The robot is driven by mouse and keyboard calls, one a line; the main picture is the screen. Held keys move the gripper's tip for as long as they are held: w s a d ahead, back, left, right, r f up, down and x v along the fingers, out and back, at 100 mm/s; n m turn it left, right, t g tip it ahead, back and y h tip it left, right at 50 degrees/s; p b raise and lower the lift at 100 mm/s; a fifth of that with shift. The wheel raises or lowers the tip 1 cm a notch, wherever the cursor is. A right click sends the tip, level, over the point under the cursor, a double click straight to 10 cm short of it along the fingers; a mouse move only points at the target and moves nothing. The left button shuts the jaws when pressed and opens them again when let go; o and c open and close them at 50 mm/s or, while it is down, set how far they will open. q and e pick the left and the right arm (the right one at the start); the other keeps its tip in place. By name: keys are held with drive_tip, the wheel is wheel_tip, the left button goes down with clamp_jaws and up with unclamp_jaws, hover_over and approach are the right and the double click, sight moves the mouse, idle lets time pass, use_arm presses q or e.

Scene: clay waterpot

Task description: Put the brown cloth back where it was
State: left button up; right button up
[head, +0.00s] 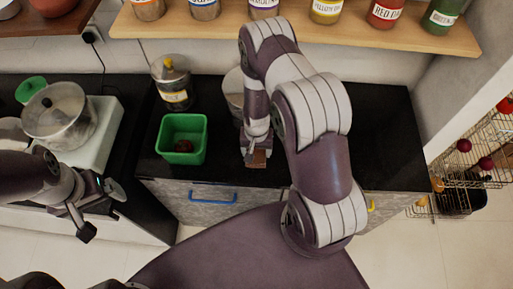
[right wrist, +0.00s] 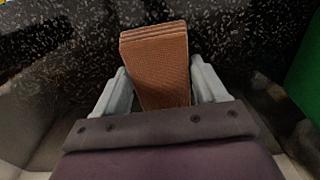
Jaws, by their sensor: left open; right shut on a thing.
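The brown cloth (right wrist: 156,60) is folded in layers and sits between the fingers of my right gripper (right wrist: 158,88), which is shut on it. In the head view the cloth (head: 258,159) shows as a small brown patch below my right gripper (head: 250,152), at the front edge of the black counter. I cannot tell whether the cloth touches the counter. My left gripper (head: 98,212) is open and empty at the left, in front of the counters and away from the cloth.
A green bin (head: 183,139) with a dark red thing in it stands left of my right gripper. A lidded jar (head: 174,85) and a pale pot (head: 233,90) stand behind. A metal pot (head: 58,115) is at the left. The counter (head: 385,130) right of my arm is clear.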

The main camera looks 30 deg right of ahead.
drive_tip(key=shift+a, duration=0.15)
drive_tip(key=shift+f, duration=0.2)
drive_tip(key=o, duration=1.2)
drive_tip(key=shift+r, duration=0.1)
drive_tip(key=shift+o, duration=0.6)
drive_tip(key=shift+r, duration=0.45)
wheel_tip(320, 180, up, 11)
drive_tip(key=b, duration=0.2)
wheel_tip(320, 180, up, 10)
drive_tip(key=n, duration=0.4)
hover_over(256, 151)
drive_tip(key=s+a, duration=0.3)
drive_tip(key=s+a+r+n+t, duration=0.1)
drive_tip(key=s+a+r+n, duration=0.1)
drive_tip(key=s+r, duration=0.2)
drive_tip(key=shift+s+n, duration=0.3)
drive_tip(key=shift+s, duration=0.45)
